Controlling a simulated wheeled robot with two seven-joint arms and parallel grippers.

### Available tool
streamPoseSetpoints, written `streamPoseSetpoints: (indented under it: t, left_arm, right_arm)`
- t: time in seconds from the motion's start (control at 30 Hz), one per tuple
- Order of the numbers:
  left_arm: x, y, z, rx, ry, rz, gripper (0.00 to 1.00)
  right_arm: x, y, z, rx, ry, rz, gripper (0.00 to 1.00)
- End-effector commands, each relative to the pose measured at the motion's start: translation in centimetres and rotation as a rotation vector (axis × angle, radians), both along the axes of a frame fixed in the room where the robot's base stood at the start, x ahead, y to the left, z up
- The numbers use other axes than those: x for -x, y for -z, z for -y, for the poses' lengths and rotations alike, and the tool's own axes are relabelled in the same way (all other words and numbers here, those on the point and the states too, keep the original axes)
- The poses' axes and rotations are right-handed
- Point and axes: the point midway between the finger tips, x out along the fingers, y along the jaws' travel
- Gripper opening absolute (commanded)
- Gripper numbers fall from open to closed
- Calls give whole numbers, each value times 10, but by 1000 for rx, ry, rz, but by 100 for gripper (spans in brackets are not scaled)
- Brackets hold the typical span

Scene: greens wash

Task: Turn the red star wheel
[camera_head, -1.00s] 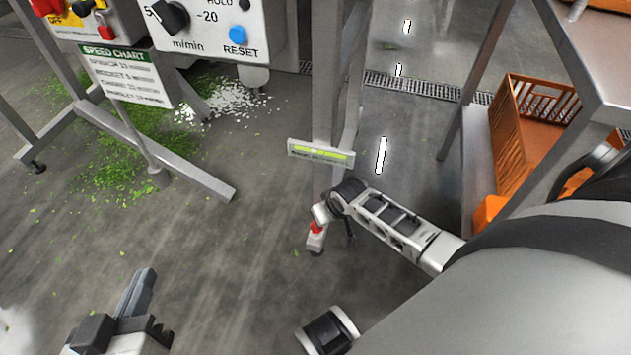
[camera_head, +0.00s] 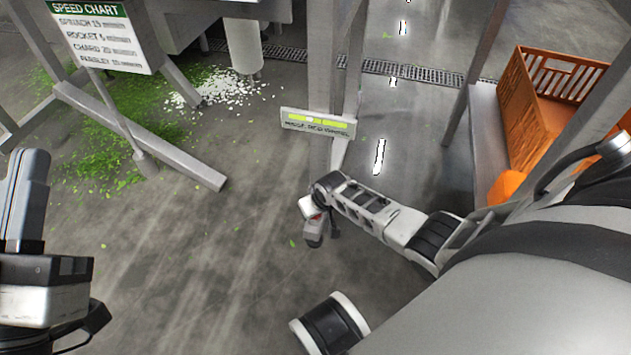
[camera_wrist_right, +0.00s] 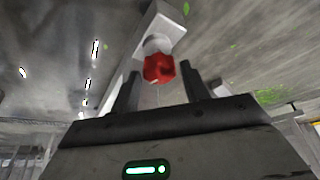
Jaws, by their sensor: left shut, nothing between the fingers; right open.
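The red star wheel (camera_wrist_right: 159,68) shows in the right wrist view, on a white hub at a pale post. It lies ahead of my right gripper (camera_wrist_right: 160,88), between the lines of its two open fingers; I cannot tell whether they touch it. In the head view my right gripper (camera_head: 314,234) hangs low near the middle, with a small red patch beside it that I cannot identify surely. My left gripper (camera_head: 27,185) is shut and empty at the left edge, far from the wheel.
A sign with a green bar (camera_head: 318,123) sits on a metal post above the right gripper. A speed chart (camera_head: 102,36) hangs at upper left over spilled greens (camera_head: 110,150). An orange crate (camera_head: 545,105) stands at right. The floor between my grippers is clear.

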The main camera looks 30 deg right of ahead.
Motion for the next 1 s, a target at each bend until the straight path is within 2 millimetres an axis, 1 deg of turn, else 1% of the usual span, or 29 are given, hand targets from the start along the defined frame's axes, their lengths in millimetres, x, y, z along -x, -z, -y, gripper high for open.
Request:
streamPoseSetpoints:
  t: [0.23,0.27,0.3,0.37,0.57,0.77,1.0]
  left_arm:
    - [0,-1,0,-2,-1,8,0]
    - [0,-1,0,-2,-1,8,0]
    - [0,-1,0,-2,-1,8,0]
    - [0,-1,0,-2,0,6,0]
    - [0,-2,0,-2,0,5,0]
    - [-1,-1,1,9,10,-35,0]
    - [-2,17,1,39,22,-184,0]
  right_arm:
    - [0,0,0,-1,0,0,45]
    - [0,0,0,-1,0,0,40]
    - [0,0,0,-1,0,0,29]
    - [0,0,0,-1,0,0,13]
    - [0,0,-1,-1,6,0,13]
    - [0,-1,-2,-4,63,-2,14]
    - [0,-1,-4,-4,215,-2,14]
